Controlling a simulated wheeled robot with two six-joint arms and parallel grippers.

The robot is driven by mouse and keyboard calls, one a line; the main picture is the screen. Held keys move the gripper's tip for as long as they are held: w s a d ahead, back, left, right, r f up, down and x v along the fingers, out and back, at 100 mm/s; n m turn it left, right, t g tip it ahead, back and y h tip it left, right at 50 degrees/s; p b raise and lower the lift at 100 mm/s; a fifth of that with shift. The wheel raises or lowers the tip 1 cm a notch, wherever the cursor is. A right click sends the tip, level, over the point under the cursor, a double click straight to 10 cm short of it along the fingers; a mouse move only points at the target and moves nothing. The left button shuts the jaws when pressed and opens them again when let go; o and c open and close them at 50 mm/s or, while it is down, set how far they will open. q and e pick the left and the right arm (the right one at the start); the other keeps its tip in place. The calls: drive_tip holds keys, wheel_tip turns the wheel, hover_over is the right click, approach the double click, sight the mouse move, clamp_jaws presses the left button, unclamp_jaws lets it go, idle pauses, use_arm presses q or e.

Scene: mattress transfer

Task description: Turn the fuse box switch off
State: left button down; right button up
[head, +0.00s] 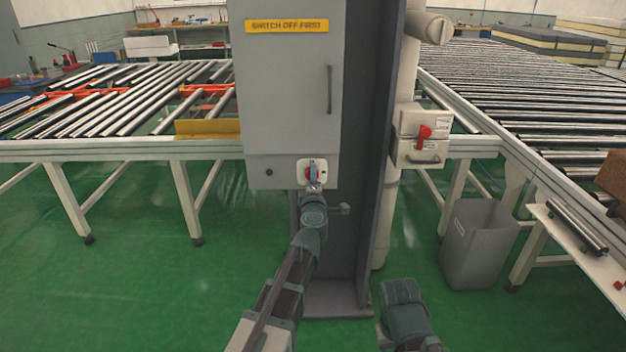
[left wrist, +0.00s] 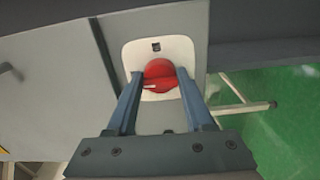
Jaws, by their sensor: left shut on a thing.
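The grey fuse box (head: 285,90) is mounted on a dark column and bears a yellow "SWITCH OFF FIRST" label (head: 287,26). Its red rotary switch (head: 310,171) sits on a white plate low on the box's front. My left gripper (head: 312,184) is at the switch, reaching up from below. In the left wrist view, the two fingers of my left gripper (left wrist: 160,82) lie on either side of the red switch knob (left wrist: 160,70) and are shut on it. A small pale mark shows on the knob. Part of my right arm shows low in the head view, but its fingers do not show.
Roller conveyors stand at left (head: 120,95) and right (head: 520,90). A smaller box with a red handle (head: 424,133) hangs on a pale post to the right. A grey bin (head: 479,245) stands on the green floor. The floor at left is clear.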

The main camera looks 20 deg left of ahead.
use_arm(q)
drive_tip(key=shift+n, duration=0.3)
idle(0.4)
drive_tip(key=shift+c, duration=1.4)
unclamp_jaws()
